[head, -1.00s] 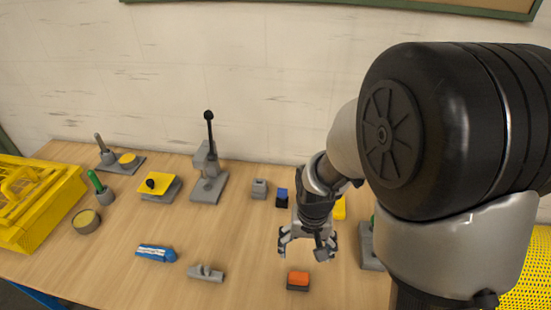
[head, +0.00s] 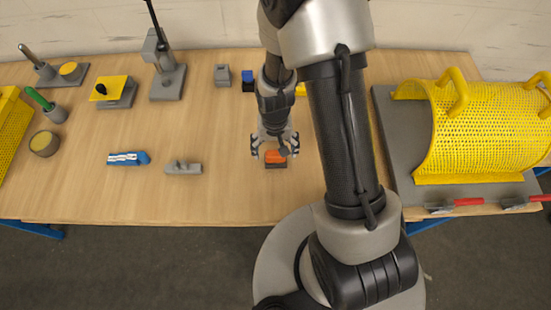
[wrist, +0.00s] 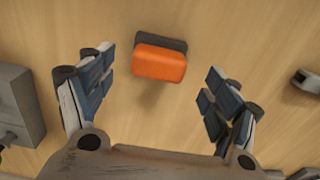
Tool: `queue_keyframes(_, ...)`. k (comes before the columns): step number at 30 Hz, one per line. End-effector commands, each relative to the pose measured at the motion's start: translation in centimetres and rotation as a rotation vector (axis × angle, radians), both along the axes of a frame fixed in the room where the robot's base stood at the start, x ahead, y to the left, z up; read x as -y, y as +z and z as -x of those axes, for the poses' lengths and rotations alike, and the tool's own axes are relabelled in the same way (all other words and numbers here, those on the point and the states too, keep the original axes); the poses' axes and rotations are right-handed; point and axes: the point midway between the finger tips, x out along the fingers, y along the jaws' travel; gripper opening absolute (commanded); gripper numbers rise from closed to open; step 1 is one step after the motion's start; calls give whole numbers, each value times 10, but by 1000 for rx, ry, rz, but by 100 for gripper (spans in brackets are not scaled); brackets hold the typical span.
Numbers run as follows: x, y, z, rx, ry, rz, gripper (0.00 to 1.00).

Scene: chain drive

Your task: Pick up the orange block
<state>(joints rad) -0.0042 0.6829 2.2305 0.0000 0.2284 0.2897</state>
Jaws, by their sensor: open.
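The orange block (head: 275,155) sits on a dark base on the wooden table, below my gripper in the head view. In the wrist view the orange block (wrist: 159,59) lies ahead of the fingertips, between their lines and a little left of centre. My gripper (head: 274,150) points down and is open, with nothing between its fingers. In the wrist view my gripper (wrist: 158,88) shows one finger on each side, both apart from the block.
A grey part (head: 183,168) and a blue-and-white item (head: 128,158) lie to the left. A small grey block (head: 222,76) and a blue-and-black block (head: 248,80) stand behind. A yellow perforated guard (head: 480,130) stands on the right. The table around the orange block is mostly clear.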

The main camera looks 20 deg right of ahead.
Motion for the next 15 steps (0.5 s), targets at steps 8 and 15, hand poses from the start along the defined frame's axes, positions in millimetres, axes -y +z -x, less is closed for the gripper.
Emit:
queue_keyframes(8,1,-30,2,-3,0,0,82)
queue_keyframes(15,2,-53,2,1,0,0,82)
